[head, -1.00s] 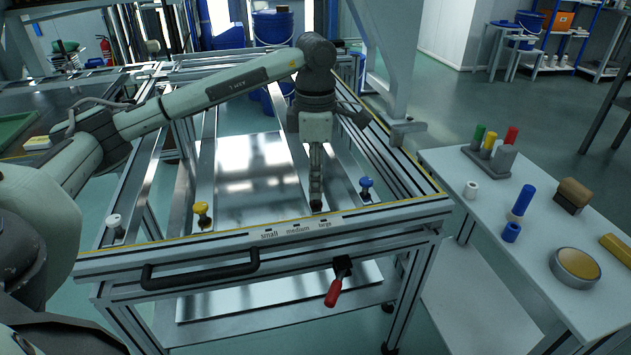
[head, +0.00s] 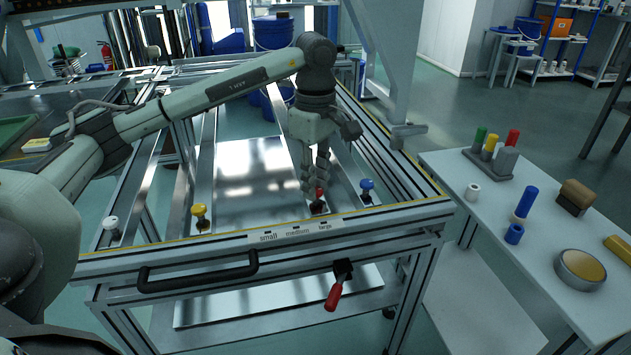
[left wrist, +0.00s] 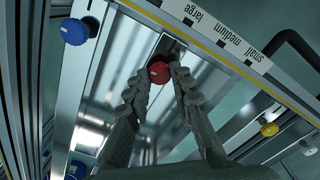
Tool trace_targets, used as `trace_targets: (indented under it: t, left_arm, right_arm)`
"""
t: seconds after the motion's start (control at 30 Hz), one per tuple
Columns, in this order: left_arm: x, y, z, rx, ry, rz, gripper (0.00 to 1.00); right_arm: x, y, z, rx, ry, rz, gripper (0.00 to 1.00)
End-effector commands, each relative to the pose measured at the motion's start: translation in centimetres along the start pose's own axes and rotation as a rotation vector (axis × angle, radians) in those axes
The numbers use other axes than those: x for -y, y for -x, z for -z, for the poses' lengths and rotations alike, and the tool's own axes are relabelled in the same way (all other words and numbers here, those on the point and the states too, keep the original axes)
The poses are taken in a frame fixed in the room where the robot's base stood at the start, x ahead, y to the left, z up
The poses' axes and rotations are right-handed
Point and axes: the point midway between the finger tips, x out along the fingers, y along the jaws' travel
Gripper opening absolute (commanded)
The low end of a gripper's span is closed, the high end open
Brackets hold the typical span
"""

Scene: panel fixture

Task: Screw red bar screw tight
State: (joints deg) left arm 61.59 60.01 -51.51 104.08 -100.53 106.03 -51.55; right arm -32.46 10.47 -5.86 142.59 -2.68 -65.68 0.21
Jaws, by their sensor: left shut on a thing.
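The red bar screw (head: 319,192) stands on the rail at the front of the metal frame, above the "large" end of the label strip. Its red head (left wrist: 159,72) shows between my fingertips in the left wrist view. My left gripper (head: 317,186) points down onto it, with one finger on each side of the head. The left gripper (left wrist: 160,80) is shut on the screw head. The screw's lower part is mostly hidden. My right gripper is in neither view.
A blue knob (head: 366,190) stands right of the red screw. A yellow knob (head: 200,213) and a white knob (head: 111,227) stand to the left. A black handle (head: 198,272) and a red-handled clamp (head: 335,292) are on the front. A side table (head: 455,225) holds loose parts.

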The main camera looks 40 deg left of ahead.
Motion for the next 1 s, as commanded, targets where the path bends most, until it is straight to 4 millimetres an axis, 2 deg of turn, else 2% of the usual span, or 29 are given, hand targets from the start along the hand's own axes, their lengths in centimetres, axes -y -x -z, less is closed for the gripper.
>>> trace_targets:
  t: [0.43, 0.47, 0.6, 0.87, 1.0]
  left_arm:
    - [-0.03, 0.07, 0.07, -0.001, -0.008, -0.001, 0.0]
    - [-0.03, 0.07, 0.07, -0.001, -0.008, -0.001, 0.24]
    - [-0.03, 0.06, 0.06, -0.001, -0.008, -0.001, 0.42]
    - [-0.02, 0.04, 0.03, 0.0, -0.008, -0.001, 0.43]
    - [-0.05, 0.7, 0.02, 0.0, -0.008, -0.002, 0.43]
  right_arm:
    - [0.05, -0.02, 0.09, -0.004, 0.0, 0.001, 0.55]
    - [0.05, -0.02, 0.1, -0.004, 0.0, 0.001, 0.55]
    - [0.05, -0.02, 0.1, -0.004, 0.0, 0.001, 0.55]
    - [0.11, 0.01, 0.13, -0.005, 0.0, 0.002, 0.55]
    - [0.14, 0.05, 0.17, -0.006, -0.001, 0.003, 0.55]
